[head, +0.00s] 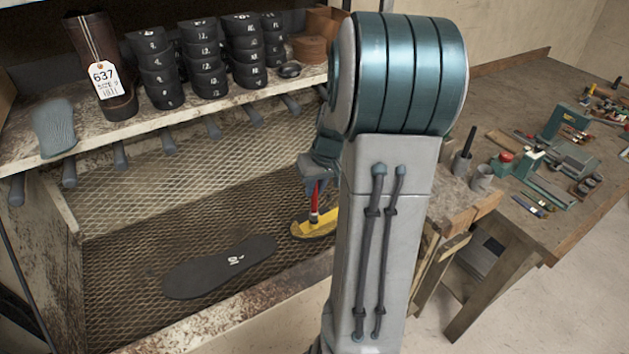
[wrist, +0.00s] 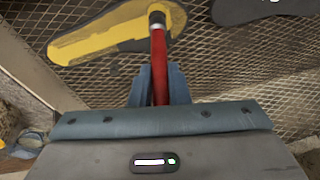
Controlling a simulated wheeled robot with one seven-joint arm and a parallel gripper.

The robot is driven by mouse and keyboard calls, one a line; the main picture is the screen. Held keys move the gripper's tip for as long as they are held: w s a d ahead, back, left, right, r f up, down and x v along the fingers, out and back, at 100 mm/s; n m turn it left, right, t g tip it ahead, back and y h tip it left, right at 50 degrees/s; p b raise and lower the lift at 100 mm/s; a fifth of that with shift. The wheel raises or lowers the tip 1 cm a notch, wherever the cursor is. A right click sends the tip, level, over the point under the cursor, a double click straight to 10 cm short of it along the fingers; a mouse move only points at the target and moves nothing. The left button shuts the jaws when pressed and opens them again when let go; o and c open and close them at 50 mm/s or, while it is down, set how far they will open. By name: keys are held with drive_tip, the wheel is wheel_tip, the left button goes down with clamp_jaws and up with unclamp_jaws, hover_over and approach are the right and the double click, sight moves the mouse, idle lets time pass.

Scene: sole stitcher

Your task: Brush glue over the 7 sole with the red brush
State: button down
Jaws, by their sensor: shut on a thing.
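My gripper (head: 318,180) is shut on the handle of the red brush (head: 314,203), which points down. In the wrist view the red brush (wrist: 158,65) stands between the blue fingers (wrist: 159,88), its pale metal collar over a sole. That sole (wrist: 120,33) is partly yellow and partly dark grey; the yellow looks like glue. It also shows in the head view (head: 312,232), partly hidden behind my arm. Its number is not visible. A second, dark sole (head: 215,272) with a small white marking lies to the left, bare of yellow. I cannot read its marking surely.
Both soles lie on a wire mesh (head: 130,240) with a worn front ledge. A workbench (head: 505,215) with tools and cups stands right.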

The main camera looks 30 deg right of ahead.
drive_tip(key=w+a+f, duration=0.1)
drive_tip(key=w+a, duration=0.2)
drive_tip(key=w, duration=0.3)
drive_tip(key=shift+a, duration=0.15)
idle(0.5)
